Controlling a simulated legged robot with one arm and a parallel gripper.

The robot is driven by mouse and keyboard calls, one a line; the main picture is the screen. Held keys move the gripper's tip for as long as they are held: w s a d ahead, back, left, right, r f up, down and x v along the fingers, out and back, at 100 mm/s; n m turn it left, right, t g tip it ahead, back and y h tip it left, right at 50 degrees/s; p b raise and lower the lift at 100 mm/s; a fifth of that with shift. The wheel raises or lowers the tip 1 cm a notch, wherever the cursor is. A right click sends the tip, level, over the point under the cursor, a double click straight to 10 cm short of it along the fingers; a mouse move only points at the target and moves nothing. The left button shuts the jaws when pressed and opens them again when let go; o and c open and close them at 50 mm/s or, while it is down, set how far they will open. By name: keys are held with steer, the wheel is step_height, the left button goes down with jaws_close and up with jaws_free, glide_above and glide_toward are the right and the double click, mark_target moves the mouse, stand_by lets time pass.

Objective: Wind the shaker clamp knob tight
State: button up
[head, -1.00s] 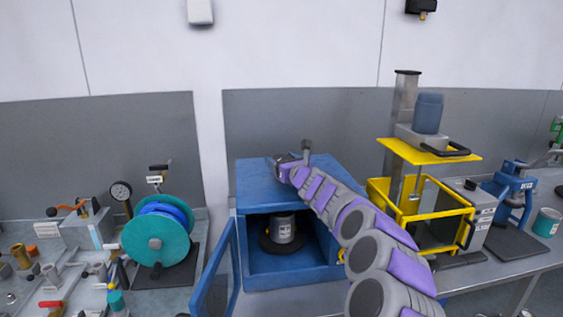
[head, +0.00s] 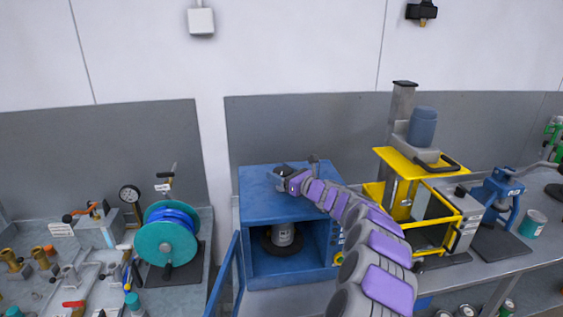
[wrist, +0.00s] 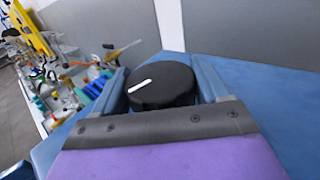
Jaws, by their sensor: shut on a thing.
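The blue shaker cabinet (head: 262,210) stands in the middle of the head view with its door (head: 224,277) swung open. A grey can (head: 283,235) sits inside on a dark round plate. The clamp knob (wrist: 161,84) is a round black disc with a white mark, on the cabinet's top. My gripper (head: 286,178) is over the cabinet top. In the wrist view its two blue-grey fingers stand on either side of the knob and are shut on it. The white mark lies on the knob's left part, pointing slightly up to the right. The knob's underside is hidden.
A teal and blue reel (head: 166,238) and a bench of valves stand to the left. A yellow-framed machine (head: 425,200) is close on the right of my arm, with a blue press (head: 500,197) beyond it. A grey panel (head: 300,125) stands behind the cabinet.

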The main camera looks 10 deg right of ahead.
steer(key=shift+d+n+g+y+p, duration=0.15)
steer(key=shift+n+g+y+p, duration=0.85)
steer(key=shift+p, duration=0.8)
steer(key=shift+n+g+y+p, duration=0.5)
steer(key=shift+g+y+p, duration=0.2)
steer(key=shift+p, duration=0.15)
steer(key=shift+n+g+y+p, duration=0.4)
steer(key=shift+n+g+p, duration=0.1)
steer(key=shift+g+p, duration=0.15)
steer(key=o, duration=1)
steer(key=shift+c, duration=0.2)
steer(key=v, duration=1.7)
steer(key=shift+s+d+f, duration=0.1)
steer(key=shift+d+f, duration=0.05)
steer(key=shift+d, duration=0.05)
